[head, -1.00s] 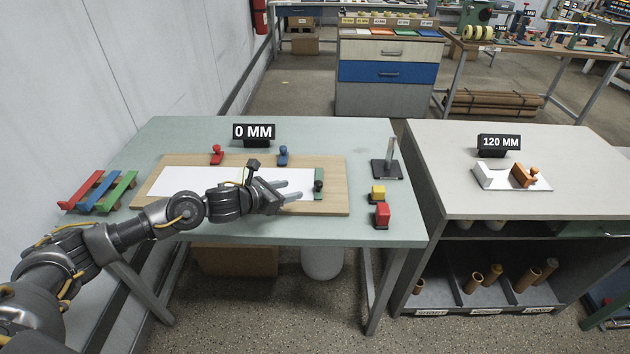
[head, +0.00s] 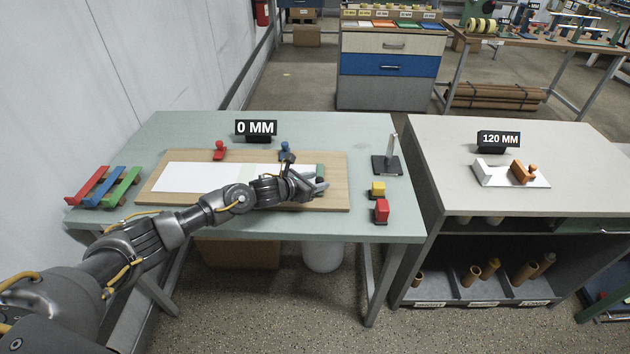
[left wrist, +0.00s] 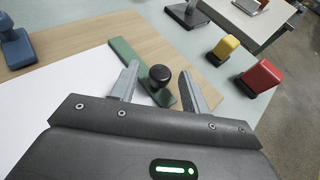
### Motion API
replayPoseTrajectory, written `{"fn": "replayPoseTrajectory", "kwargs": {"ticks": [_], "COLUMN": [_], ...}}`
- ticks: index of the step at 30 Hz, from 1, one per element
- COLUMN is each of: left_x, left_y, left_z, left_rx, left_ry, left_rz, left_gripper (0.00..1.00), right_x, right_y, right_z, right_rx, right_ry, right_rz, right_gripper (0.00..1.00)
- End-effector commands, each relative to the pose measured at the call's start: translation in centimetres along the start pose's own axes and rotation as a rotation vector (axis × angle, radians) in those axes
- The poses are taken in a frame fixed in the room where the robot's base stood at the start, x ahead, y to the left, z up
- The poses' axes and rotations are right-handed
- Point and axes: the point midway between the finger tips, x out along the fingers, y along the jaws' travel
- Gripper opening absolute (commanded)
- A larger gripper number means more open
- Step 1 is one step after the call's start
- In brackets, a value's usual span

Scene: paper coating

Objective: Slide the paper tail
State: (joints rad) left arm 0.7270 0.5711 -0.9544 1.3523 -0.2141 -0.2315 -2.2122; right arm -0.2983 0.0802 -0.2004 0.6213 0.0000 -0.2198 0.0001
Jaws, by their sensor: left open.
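A white paper sheet (head: 195,178) lies on the wooden board (head: 335,198) on the left table. A green bar (left wrist: 128,58) with a dark round knob (left wrist: 160,76) lies across the paper's right end. In the left wrist view the knob is between the two fingers of my left gripper (left wrist: 158,85), with a gap on both sides. In the head view my left gripper (head: 312,187) is over the right end of the board and hides most of the bar. My left gripper is open. My right gripper is not in view.
Red (head: 219,151) and blue (head: 285,150) knobbed pieces stand along the board's back edge. Yellow (head: 378,188) and red (head: 381,210) blocks and a metal stand (head: 386,163) are right of the board. Coloured bars (head: 104,187) lie at the left. A sign (head: 256,128) reads 0 MM.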

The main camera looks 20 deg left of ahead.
Motion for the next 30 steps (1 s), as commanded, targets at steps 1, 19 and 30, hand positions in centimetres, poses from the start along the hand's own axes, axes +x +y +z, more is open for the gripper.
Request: {"fn": "replayPoseTrajectory", "kwargs": {"ticks": [1,19,30], "left_x": [0.0,0.0,2.7], "left_y": [0.0,-0.1,-2.9], "left_z": [0.0,0.0,1.0], "left_rx": [0.000,-0.001,0.000], "left_ry": [0.000,0.000,0.000], "left_rz": [0.000,0.000,0.000], "left_gripper": [0.46,0.00,0.00], "right_x": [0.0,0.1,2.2], "right_y": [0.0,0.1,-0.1], "right_z": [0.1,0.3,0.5], "right_rx": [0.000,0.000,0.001], "right_ry": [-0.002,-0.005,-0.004], "right_rz": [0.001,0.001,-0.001], "right_gripper": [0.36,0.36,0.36]}}
